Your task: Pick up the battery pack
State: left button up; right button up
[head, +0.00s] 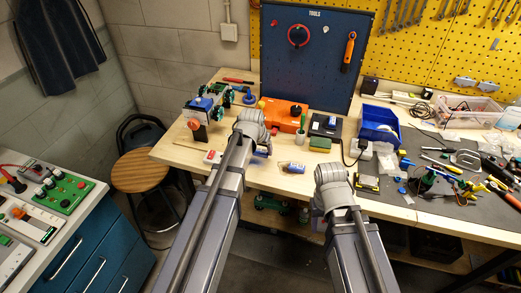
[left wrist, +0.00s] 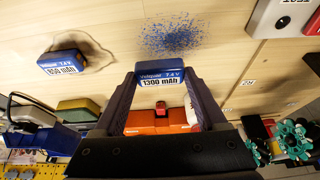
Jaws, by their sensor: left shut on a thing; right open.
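A blue-and-white battery pack marked 1300 mAh (left wrist: 160,76) is between the two fingertips of my left gripper (left wrist: 160,82), which is shut on it. Bare wood shows around it; I cannot tell if it is clear of the bench. In the head view my left gripper (head: 260,148) is over the bench front, and its wrist hides most of the pack. A second pack marked 850 mAh (left wrist: 62,63) lies on a dark scorch mark; it also shows in the head view (head: 295,168). My right gripper (head: 333,178) is near the front edge, fingers hidden behind its wrist.
A blue speckled patch (left wrist: 172,38) marks the wood. Behind stand an orange box (head: 283,115), a charger (head: 324,126) with another blue pack, a blue bin (head: 379,124) and a green-wheeled rover (head: 208,103). A red-buttoned box (head: 212,157) sits left. Tools crowd the right mat.

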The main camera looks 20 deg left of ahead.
aim_at(260, 152)
pick_arm(q)
notch_tip(260, 152, up, 7)
jog(key=p, duration=0.6)
jog(key=shift+r, duration=0.2)
notch_tip(260, 152, down, 2)
jog(key=shift+f+b, duration=0.15)
jog(key=shift+b, duration=0.85)
